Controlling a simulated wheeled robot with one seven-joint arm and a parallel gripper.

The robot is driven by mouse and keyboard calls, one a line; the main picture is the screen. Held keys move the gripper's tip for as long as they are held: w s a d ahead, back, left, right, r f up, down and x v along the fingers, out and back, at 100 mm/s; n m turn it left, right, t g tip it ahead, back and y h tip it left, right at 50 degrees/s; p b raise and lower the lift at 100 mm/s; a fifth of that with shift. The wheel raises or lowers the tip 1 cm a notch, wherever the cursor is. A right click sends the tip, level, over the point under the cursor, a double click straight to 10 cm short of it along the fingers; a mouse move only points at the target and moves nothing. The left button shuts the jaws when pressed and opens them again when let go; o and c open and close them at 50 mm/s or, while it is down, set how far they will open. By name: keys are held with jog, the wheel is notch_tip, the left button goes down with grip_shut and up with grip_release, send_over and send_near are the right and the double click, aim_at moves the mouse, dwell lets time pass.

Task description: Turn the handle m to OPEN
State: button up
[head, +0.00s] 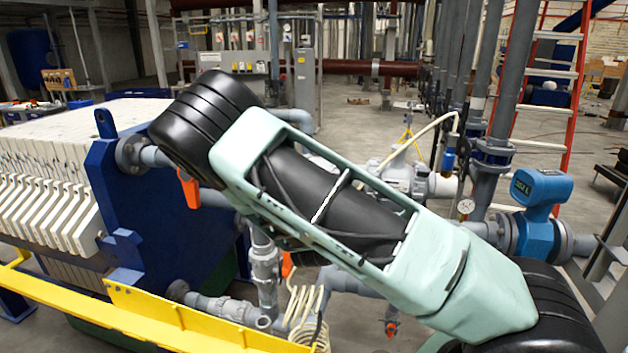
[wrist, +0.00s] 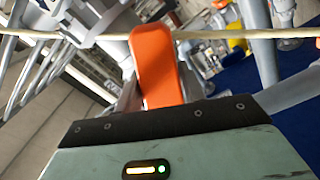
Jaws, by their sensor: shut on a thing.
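An orange valve handle (wrist: 158,65) stands upright in the middle of the wrist view, directly beyond my gripper (wrist: 150,104). My gripper is shut on this handle; its body fills the bottom of the wrist view and the fingertips are mostly hidden. In the head view my arm crosses the middle and hides the gripper. No letter m is readable, so I cannot tell which of these is the held one.
The blue press end plate (head: 150,215) and yellow rail (head: 190,322) stand at the left. Grey pipes (head: 265,270) and a coiled hose (head: 305,305) lie close below my arm. A blue flow meter (head: 540,210) is at the right. A pale rod (wrist: 230,34) crosses the wrist view.

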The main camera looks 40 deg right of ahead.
jog(key=shift+s+d+r+n+p, duration=0.1)
jog(key=shift+d+r+n+p, duration=0.1)
jog(key=shift+r+n+p, duration=1.5)
jog(key=shift+n+p, duration=0.15)
jog(key=shift+n, duration=0.15)
jog(key=shift+r+n, duration=0.2)
jog(key=shift+n, duration=0.7)
jog(key=o, duration=1.1)
jog(key=shift+o, duration=0.2)
jog(key=shift+s+f, duration=0.1)
jog(key=shift+f, duration=0.05)
